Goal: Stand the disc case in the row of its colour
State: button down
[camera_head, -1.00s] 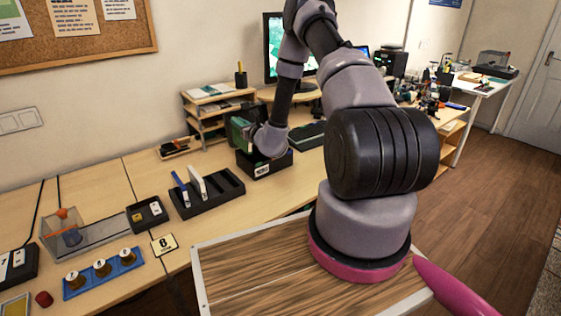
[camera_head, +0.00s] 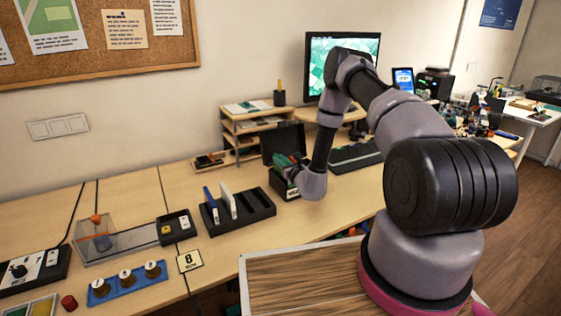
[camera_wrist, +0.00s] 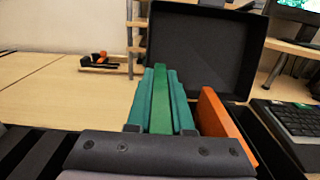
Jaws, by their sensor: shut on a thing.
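In the wrist view my gripper (camera_wrist: 160,125) has its two teal fingers shut on a thin green disc case (camera_wrist: 160,90), seen edge-on between them. An orange case (camera_wrist: 215,125) stands just right of the fingers in a black box, whose raised lid (camera_wrist: 205,45) is behind. In the head view my gripper (camera_head: 286,162) is low over this black box (camera_head: 283,184); the case's lower edge is hidden. A black slotted rack (camera_head: 255,212) stands left of the box. A blue case (camera_head: 210,203) and a white case (camera_head: 228,199) stand upright in it, with empty slots to their right.
A keyboard (camera_head: 355,158) lies right of the box, before a monitor (camera_head: 342,55). A wooden shelf (camera_head: 245,130) stands behind.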

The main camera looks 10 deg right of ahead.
jog(key=shift+f, duration=0.15)
jog(key=shift+f, duration=0.5)
jog(key=c, duration=0.8)
grip_release()
jog(key=shift+r, duration=0.1)
